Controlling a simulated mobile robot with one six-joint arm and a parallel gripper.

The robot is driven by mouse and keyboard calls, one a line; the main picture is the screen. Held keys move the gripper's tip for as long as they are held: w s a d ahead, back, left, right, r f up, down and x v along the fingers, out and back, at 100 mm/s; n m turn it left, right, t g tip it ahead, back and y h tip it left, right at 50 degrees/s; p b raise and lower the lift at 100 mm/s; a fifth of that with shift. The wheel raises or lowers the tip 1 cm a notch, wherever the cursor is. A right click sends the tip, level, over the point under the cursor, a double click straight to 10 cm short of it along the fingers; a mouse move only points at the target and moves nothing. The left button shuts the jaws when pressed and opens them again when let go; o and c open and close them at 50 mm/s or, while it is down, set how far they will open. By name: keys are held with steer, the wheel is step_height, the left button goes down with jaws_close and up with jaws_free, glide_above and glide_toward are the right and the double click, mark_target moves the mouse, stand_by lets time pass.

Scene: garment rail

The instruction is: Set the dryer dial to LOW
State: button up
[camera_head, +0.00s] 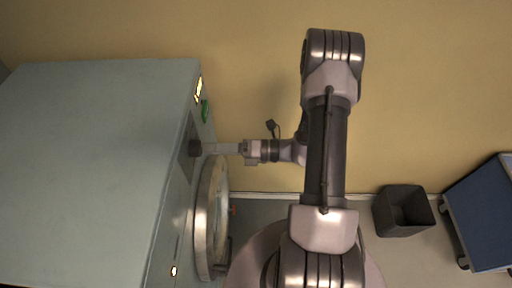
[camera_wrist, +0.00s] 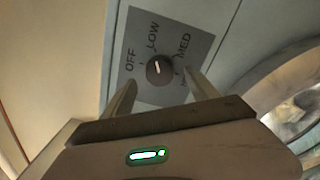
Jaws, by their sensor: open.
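The dryer dial (camera_wrist: 159,70) is a round dark knob with a white pointer line on a grey plate (camera_wrist: 146,93), in the wrist view. The plate reads OFF, LOW and MED, with another mark at lower right partly hidden by a finger. The pointer line aims up and slightly left, roughly at LOW. My gripper (camera_wrist: 160,79) is open, one finger on each side of the dial in this view, with gaps between. In the head view the dial (camera_head: 194,148) is a dark knob on the dryer's right face, and my gripper (camera_head: 208,148) is close in front of it.
The pale dryer (camera_head: 90,150) fills the left of the head view. Its round door (camera_head: 205,218) stands out below my gripper. A dark bin (camera_head: 403,211) and a blue-topped cart (camera_head: 485,215) are at right. The yellow wall runs behind.

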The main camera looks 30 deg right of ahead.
steer(key=v, duration=1.3)
steer(key=shift+s+d, duration=0.2)
steer(key=shift+a, duration=0.1)
steer(key=s+a+r+n+g+h+b, duration=0.1)
steer(key=s+a+r+n+h+b, duration=0.1)
steer(key=n, duration=0.9)
steer(key=s+a+r+n+g+h+b, duration=0.2)
steer(key=s+a+n+h+b, duration=0.2)
steer(key=a+n, duration=0.5)
steer(key=s+a+r+n+g+h+b, duration=0.1)
steer(key=a+n+h+b, duration=0.5)
steer(key=n, duration=0.6)
steer(key=shift+s+a+r+n+g+h+b, duration=0.35)
steer(key=shift+s+r+b, duration=0.2)
steer(key=shift+s+b, duration=0.5)
